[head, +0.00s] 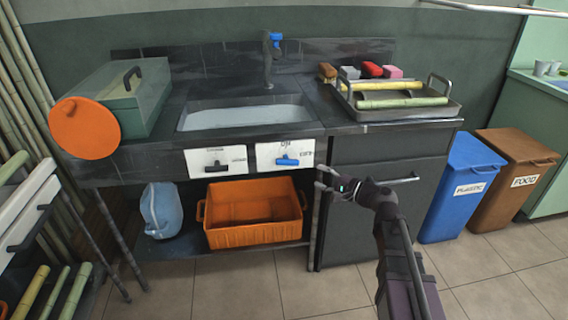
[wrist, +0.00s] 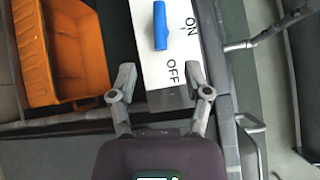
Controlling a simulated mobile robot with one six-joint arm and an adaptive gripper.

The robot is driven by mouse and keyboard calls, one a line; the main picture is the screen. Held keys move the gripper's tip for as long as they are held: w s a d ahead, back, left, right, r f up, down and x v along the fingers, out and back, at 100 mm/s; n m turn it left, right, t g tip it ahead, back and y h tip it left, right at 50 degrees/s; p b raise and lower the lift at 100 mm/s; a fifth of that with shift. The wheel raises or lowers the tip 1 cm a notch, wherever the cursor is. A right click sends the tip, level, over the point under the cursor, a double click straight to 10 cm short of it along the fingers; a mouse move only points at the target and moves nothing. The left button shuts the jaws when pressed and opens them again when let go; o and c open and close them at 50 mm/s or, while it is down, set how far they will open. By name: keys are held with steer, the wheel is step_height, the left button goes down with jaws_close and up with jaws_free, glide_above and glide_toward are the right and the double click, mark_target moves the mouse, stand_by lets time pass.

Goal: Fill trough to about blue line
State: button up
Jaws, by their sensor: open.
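The trough (head: 186,124) is a dark sink set in the counter, with pale water (head: 245,117) in it. I cannot make out a blue line inside it. A dark tap (head: 267,70) with a blue top (head: 276,38) stands behind it. Below the trough's front are two white panels, the left with a dark handle (head: 213,166) and the right with a blue handle (head: 287,161). In the wrist view the blue handle (wrist: 160,25) lies on its white panel marked ON and OFF. My gripper (head: 322,178) is open and empty, just right of that panel; its fingers (wrist: 158,78) point toward it.
An orange crate (head: 255,235) and a blue bag (head: 161,210) sit on the low shelf. A tray (head: 400,112) with cane pieces stands on the right counter. A dark cabinet (head: 370,215) is behind my arm. Blue (head: 462,190) and brown (head: 512,175) bins stand right. Open tiled floor lies in front.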

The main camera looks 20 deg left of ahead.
mark_target(288, 163)
steer(key=x, duration=1.3)
steer(key=shift+w+a, duration=0.15)
steer(key=shift+a, duration=0.15)
jaws_close()
